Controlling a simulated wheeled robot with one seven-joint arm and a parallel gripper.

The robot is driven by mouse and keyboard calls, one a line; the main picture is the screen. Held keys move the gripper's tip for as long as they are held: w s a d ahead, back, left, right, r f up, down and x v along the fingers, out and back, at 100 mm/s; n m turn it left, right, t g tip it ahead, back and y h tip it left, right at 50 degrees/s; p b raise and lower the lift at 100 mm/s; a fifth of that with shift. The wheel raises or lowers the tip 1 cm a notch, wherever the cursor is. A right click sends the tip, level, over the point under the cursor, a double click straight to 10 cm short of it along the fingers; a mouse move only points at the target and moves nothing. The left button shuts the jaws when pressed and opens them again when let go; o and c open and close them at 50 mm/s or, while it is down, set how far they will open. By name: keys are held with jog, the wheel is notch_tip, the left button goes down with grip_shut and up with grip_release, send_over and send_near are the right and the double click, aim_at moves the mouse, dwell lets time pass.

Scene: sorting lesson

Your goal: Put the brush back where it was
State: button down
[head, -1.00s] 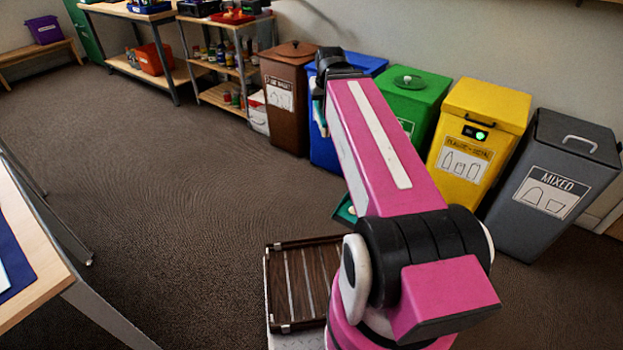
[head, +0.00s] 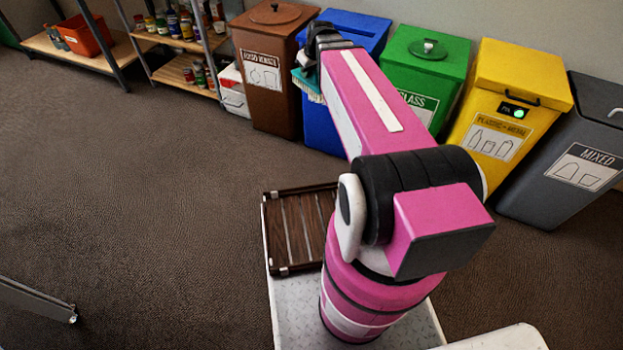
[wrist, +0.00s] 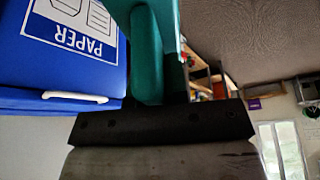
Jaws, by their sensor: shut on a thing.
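The brush (head: 309,86) is teal with pale bristles. In the head view it hangs at the far end of my arm, in front of the brown and blue bins. My gripper (head: 306,62) is shut on it, partly hidden by my arm. In the wrist view the teal brush (wrist: 147,55) extends from the dark gripper (wrist: 160,118), close to the blue paper bin (wrist: 68,45). I cannot tell from these frames where the brush was kept.
A row of bins stands along the wall: brown food waste (head: 262,95), blue (head: 322,125), green glass (head: 420,70), yellow (head: 500,105) and grey mixed (head: 560,160). Shelves with jars and an orange box (head: 82,36) are at back left.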

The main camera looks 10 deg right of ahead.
jog(key=w+a+f+n+g+y, duration=0.15)
jog(key=f+n, duration=0.25)
jog(key=f, duration=0.8)
jog(key=w+a+f+n+g+y, duration=0.15)
jog(key=f+n, duration=0.25)
jog(key=f, duration=0.9)
jog(key=s+a+f+n+g, duration=0.1)
jog(key=s+a+f+n, duration=0.15)
jog(key=f, duration=1.05)
jog(key=s+a+f+n+g, duration=0.1)
jog(key=s+f+n, duration=0.25)
jog(key=f, duration=0.85)
jog(key=shift+n, duration=0.3)
jog(key=shift+w+d+f, duration=1.4)
jog(key=shift+f, duration=0.5)
jog(key=shift+w+d+f, duration=1.35)
jog(key=shift+d+f, duration=0.05)
jog(key=shift+f, duration=0.55)
jog(key=shift+w+d+f, duration=1.4)
jog(key=shift+f, duration=0.5)
jog(key=shift+f, duration=0.15)
jog(key=c, duration=1.1)
grip_release()
